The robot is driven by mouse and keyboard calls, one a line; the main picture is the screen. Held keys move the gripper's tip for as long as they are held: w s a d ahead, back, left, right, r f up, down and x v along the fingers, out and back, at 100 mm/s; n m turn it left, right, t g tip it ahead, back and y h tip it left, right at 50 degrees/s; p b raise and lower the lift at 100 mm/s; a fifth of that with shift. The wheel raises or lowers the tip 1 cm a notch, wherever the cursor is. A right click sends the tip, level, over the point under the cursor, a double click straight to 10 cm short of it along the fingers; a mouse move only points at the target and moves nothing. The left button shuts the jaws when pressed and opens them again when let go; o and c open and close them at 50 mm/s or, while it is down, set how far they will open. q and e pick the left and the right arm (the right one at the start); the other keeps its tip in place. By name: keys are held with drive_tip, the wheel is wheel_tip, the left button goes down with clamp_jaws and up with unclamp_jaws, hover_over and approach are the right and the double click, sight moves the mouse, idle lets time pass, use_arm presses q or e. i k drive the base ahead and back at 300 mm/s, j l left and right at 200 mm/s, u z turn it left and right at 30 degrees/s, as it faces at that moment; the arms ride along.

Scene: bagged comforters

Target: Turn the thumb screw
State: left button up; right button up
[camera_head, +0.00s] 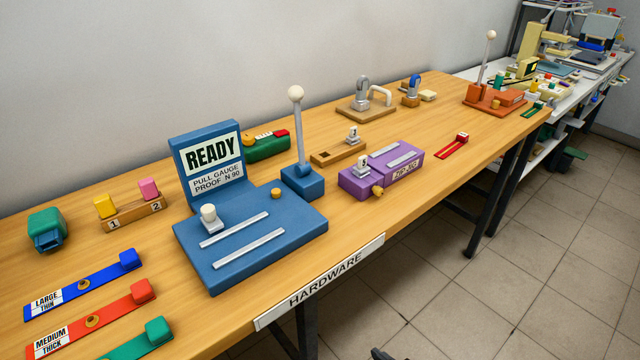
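A small brass-yellow knob (377,191), which looks like a thumb screw, sticks out of the front left side of a purple jig block (352,187). The block sits near the front edge of the table. It has pale rails on top, a white-topped post (361,166) and a label that seems to read "ZIP JIG". How far the knob is turned cannot be told.
The wooden table (440,150) carries a blue pull gauge (265,250) with an upright lever and "READY" sign, left of the jig. A wooden block (325,156) stands behind the jig and a red strip (450,147) lies right. A dark shape (380,354) shows at the bottom edge.

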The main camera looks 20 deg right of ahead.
sight(377, 190)
drive_tip(key=l+u, duration=0.1)
drive_tip(key=u, duration=0.35)
drive_tip(key=l+u, duration=0.15)
drive_tip(key=u, duration=0.35)
drive_tip(key=l+u, duration=0.15)
drive_tip(key=u, duration=0.3)
drive_tip(key=k+l+u, duration=0.15)
drive_tip(key=l+u, duration=0.2)
drive_tip(key=u, duration=0.15)
drive_tip(key=k+l+u, duration=0.15)
drive_tip(key=l+u, duration=0.3)
drive_tip(key=k+l+u, duration=0.45)
drive_tip(key=k+u, duration=0.15)
drive_tip(key=k, duration=0.1)
